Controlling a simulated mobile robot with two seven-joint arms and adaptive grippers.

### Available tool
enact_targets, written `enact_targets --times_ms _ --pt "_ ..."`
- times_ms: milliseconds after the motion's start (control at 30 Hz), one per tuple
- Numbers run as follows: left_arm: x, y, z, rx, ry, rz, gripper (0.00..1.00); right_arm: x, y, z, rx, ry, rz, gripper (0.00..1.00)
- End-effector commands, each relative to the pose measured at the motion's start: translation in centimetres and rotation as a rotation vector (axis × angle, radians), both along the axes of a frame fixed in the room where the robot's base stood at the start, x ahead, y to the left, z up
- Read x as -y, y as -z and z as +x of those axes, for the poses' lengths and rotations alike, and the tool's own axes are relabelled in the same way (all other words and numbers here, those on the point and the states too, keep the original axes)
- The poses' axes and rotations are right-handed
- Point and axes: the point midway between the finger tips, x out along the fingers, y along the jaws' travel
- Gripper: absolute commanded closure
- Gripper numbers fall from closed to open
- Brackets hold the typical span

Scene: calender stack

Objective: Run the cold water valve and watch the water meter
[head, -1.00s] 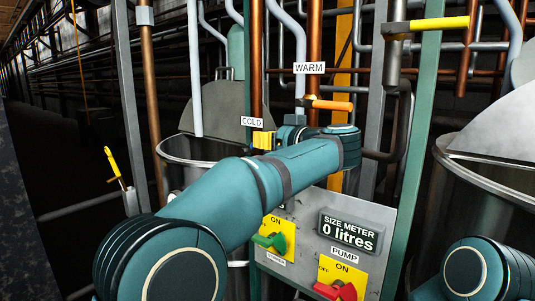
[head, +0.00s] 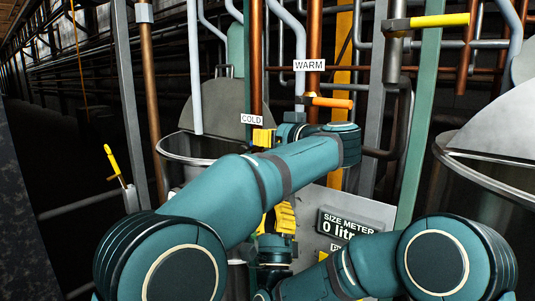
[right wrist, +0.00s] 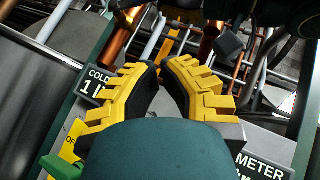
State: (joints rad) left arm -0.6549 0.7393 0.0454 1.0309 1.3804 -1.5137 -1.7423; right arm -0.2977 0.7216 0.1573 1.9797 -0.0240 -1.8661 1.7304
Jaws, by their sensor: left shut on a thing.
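My left gripper (head: 264,139) is at the pipe just below the COLD label (head: 251,119), shut on the cold water valve; its fingers and the arm hide the handle. The cold water meter (right wrist: 95,86) shows in the right wrist view, lettered COLD with a 1 below; a yellow finger covers the rest of the reading. My left arm and right gripper hide that meter in the head view. My right gripper (head: 279,218) is in front of the panel. In the right wrist view its fingers (right wrist: 157,68) are apart, with nothing seen between them.
The size meter (head: 350,226) on the grey panel shows 0, its text partly covered by my right arm. The warm valve's orange handle (head: 330,102) is close above my left wrist. A green switch (right wrist: 62,167) is beside my right gripper. Metal vats (head: 490,165) stand either side.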

Motion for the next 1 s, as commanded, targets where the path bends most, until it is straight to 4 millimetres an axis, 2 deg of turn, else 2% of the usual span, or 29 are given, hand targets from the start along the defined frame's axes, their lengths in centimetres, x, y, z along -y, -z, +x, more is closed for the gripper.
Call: enact_targets --times_ms 167,600,800,1000 --pt "-0.1 0.0 0.0 0.001 -0.003 0.001 1.00 0.1 -1.6 1.3 0.008 0.000 0.006 1.00" --pt "-0.1 0.0 0.0 0.001 -0.003 0.001 1.00 -0.2 -7.7 6.9 0.006 0.000 0.004 1.00" --pt "-0.1 0.0 0.0 0.001 -0.002 0.000 1.00 -1.6 -9.8 7.1 0.004 -0.001 0.004 1.00" --pt "-0.1 0.0 0.0 0.001 -0.003 0.001 1.00 -2.0 -10.5 7.2 0.001 0.000 0.002 1.00"
